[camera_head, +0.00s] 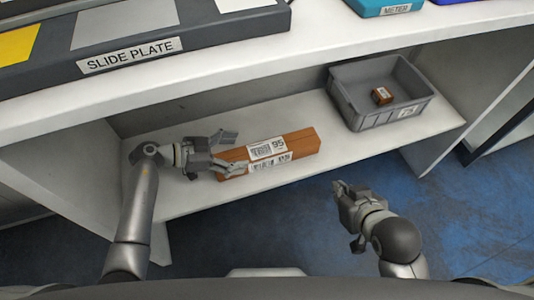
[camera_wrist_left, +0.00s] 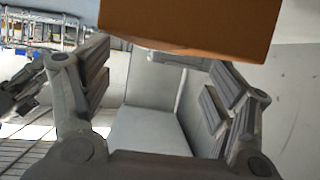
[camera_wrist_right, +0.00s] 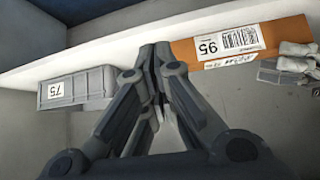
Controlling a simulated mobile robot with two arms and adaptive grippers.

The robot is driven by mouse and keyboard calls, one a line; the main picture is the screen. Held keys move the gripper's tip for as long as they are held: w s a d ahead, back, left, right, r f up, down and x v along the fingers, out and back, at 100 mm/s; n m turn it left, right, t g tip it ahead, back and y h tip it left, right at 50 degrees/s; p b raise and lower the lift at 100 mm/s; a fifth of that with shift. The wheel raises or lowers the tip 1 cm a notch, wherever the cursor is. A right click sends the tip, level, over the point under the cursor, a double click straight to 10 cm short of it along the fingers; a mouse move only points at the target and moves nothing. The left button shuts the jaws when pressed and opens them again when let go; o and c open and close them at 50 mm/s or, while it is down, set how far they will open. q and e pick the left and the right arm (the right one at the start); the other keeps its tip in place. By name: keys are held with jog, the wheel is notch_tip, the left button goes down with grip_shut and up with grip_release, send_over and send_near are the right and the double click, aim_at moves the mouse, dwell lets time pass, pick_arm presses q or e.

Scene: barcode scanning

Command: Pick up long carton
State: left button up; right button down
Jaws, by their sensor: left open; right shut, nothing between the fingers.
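The long carton (camera_head: 300,143) is an orange-brown box with a white barcode label marked 95. It lies on the lower shelf, and its left end is by my left gripper (camera_head: 232,152). My left gripper is open, with one finger behind the carton's left end and the other at its front side. In the left wrist view the carton (camera_wrist_left: 185,25) fills the top, just ahead of the open fingers. In the right wrist view the carton (camera_wrist_right: 285,36) lies beyond my right gripper (camera_wrist_right: 160,55). My right gripper (camera_head: 343,190) is shut and empty, in front of the shelf.
A grey bin (camera_head: 362,117) with a small brown box (camera_head: 381,95) inside stands to the right on the lower shelf (camera_head: 195,196). The upper shelf (camera_head: 300,45) overhangs and holds a slide plate tray (camera_head: 190,52). Bare shelf lies between carton and bin.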

aim_at(253, 153)
pick_arm(q)
jog(key=shift+d+f, duration=0.1)
jog(key=shift+d, duration=0.05)
jog(key=b+x, duration=0.2)
jog(key=x, duration=0.2)
jog(key=shift+d+f, duration=0.15)
jog(key=shift+f, duration=0.15)
jog(key=shift+w+d, duration=0.1)
grip_shut()
jog(key=shift+r, duration=0.1)
pick_arm(e)
jog(key=w+a+r+t+y, duration=0.2)
jog(key=w+r+t, duration=0.4)
jog(key=r, duration=0.3)
jog(key=shift+w+a+t, duration=0.4)
jog(key=shift+w+a, duration=0.2)
jog(key=shift+a, duration=0.05)
